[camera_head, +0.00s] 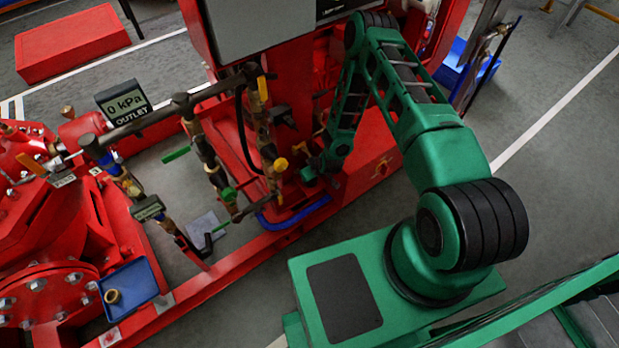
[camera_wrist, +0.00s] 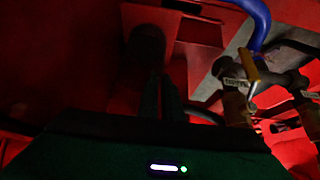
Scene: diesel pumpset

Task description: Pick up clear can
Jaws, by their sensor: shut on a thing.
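My gripper (camera_head: 312,172) reaches down into the red pumpset frame, beside the brass and dark pipework. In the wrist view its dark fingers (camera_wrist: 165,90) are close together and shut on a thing. A dark rounded thing (camera_wrist: 147,45) shows at or just beyond the fingertips. It is too dark to tell whether this is the clear can. No clear can can be made out in the head view, where my arm and the frame crowd the spot around the gripper.
A blue hose (camera_head: 295,215) curves along the frame below my gripper. Valves with a yellow handle (camera_head: 281,164) stand close to its left. An outlet gauge (camera_head: 124,101) and a blue tray (camera_head: 128,289) are farther left. Grey floor (camera_head: 560,190) at the right is open.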

